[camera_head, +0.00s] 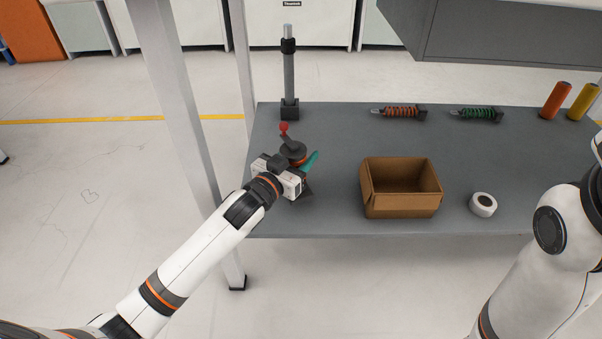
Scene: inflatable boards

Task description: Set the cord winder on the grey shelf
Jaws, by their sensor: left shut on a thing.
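The cord winder (293,149) appears as a dark round body with an orange rim and a red knob on top, at the left part of the grey table. My left gripper (298,167) is shut on it; the gripper body hides its lower part, so I cannot tell whether it touches the table. A teal piece shows just right of the fingers; I cannot tell whether it belongs to the winder. A grey shelf (515,38) hangs over the back right of the table, and its top is only partly in view. My right arm stands at the right, its gripper out of the picture.
On the grey table (335,222) stand an upright pump-like post (289,80), an open cardboard box (400,203) and a white tape roll (483,204). Orange (400,112) and green (477,113) coils lie behind, with orange and yellow cylinders at right. A pale frame post stands left.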

